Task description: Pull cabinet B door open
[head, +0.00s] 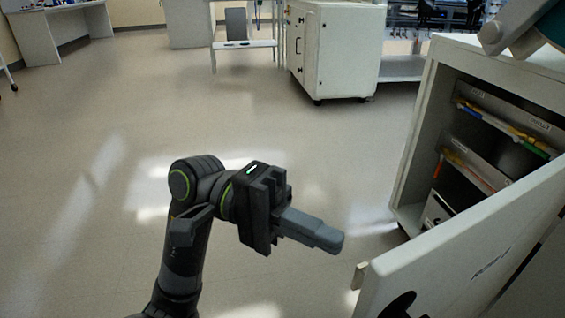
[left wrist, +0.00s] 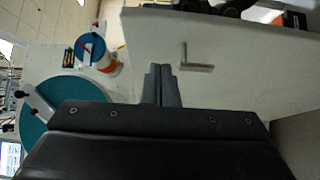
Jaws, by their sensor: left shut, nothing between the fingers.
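A white cabinet (head: 424,120) stands at the right of the head view with its door (head: 455,262) swung open. Shelves inside show. The lettering on the door is too small to read, so I cannot confirm that this is cabinet B. My left gripper (head: 330,238) is shut and empty, left of the door's free edge and apart from it. In the left wrist view its closed fingers (left wrist: 161,86) point toward a pale panel (left wrist: 240,50) that bears an L-shaped handle (left wrist: 197,66). My right gripper is out of view.
Trays with coloured items (head: 505,122) sit inside the cabinet. Another white cabinet on casters (head: 345,50) stands at the back. A teal and white object (head: 530,25) tops the near cabinet. The floor (head: 90,150) at left and centre is clear.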

